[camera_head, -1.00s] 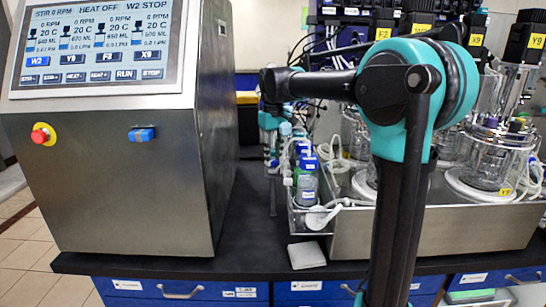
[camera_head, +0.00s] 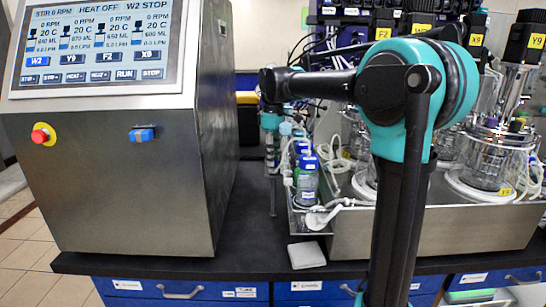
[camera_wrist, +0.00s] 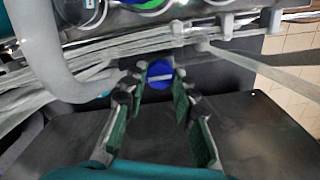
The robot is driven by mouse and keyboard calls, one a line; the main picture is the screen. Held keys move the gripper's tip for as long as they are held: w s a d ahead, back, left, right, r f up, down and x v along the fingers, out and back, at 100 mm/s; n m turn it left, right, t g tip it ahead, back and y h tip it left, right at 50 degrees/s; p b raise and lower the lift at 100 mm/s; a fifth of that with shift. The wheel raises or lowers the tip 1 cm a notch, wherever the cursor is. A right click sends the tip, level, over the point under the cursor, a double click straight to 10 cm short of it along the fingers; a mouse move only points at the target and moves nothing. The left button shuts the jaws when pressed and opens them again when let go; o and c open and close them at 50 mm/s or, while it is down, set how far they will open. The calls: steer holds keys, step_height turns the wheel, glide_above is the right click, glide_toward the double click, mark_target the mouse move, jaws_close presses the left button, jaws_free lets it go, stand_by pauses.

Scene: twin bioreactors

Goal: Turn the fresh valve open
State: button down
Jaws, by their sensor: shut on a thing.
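In the wrist view my gripper (camera_wrist: 158,84) has its two dark green-padded fingers on either side of a round blue knob (camera_wrist: 160,73) with a pale stripe across its face. The gripper is shut on this knob, just below a bundle of pale tubes. I see no readable label, so I cannot tell from the picture whether it is the fresh valve. In the head view the far end of my arm hangs down between the grey console and the steel tray, and the fingers and the knob cannot be made out there.
The console (camera_head: 130,190) with its screen stands at the left. Blue-capped bottles (camera_head: 307,180) stand at the left end of the steel tray (camera_head: 345,238), beside glass vessels (camera_head: 490,160). Pale tubes (camera_wrist: 130,48) run close above my fingers. A white square pad (camera_head: 307,255) lies on the black bench.

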stand_by(0.3)
steer(key=c, duration=1.2)
jaws_free()
step_height(320, 180, up, 12)
